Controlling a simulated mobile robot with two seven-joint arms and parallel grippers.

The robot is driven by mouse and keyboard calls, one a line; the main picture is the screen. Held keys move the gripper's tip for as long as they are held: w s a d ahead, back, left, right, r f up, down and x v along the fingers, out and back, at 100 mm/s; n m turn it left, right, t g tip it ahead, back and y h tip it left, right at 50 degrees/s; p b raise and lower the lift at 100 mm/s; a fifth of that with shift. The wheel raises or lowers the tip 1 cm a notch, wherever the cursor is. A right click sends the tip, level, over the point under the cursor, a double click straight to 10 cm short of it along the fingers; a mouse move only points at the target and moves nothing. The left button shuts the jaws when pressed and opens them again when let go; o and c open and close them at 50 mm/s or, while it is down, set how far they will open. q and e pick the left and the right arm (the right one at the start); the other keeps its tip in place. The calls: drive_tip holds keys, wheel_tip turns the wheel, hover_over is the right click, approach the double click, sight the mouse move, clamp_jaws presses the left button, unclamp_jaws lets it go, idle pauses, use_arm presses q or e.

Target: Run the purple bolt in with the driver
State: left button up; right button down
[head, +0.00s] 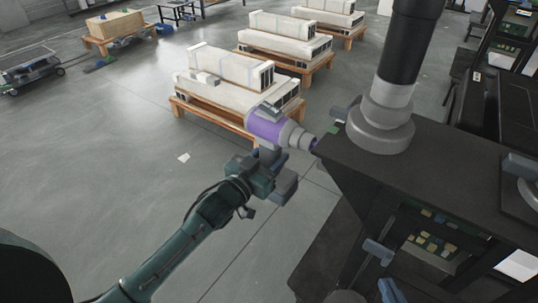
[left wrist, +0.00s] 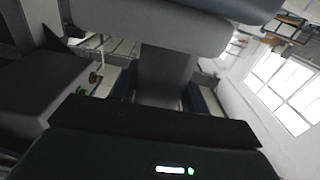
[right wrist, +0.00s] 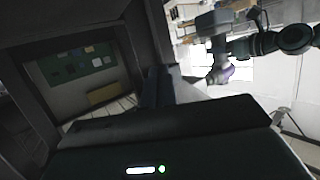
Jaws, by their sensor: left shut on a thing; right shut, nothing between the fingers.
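The driver (head: 265,126) has a purple body and a stepped grey nose pointing right. My left gripper (head: 268,163) is shut on its grey handle, below the body. In the left wrist view the grey handle (left wrist: 166,72) rises from between the fingers, which are mostly hidden. A small purple piece (head: 315,144), apparently the purple bolt, shows at the nose tip beside the black bench edge; I cannot tell whether the nose touches it. My right gripper (right wrist: 165,88) is shut and empty in its wrist view, beside a dark frame. The driver (right wrist: 222,73) also shows there.
The black bench (head: 440,175) carries a thick black and grey column (head: 383,110). Pallets with white long goods (head: 230,85) stand behind.

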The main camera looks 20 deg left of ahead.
sight(260, 149)
use_arm(q)
drive_tip(key=shift+s+d+r, duration=0.1)
drive_tip(key=shift+d+r, duration=0.15)
drive_tip(key=shift+d, duration=0.2)
use_arm(e)
drive_tip(key=shift+r, duration=0.15)
idle(0.3)
use_arm(q)
drive_tip(key=shift+p, duration=0.5)
use_arm(e)
drive_tip(key=shift+r, duration=0.4)
use_arm(q)
drive_tip(key=shift+s+d+p, duration=0.2)
drive_tip(key=shift+d+p, duration=0.35)
drive_tip(key=shift+p, duration=0.3)
use_arm(e)
drive_tip(key=shift+r, duration=0.8)
idle(0.6)
idle(0.4)
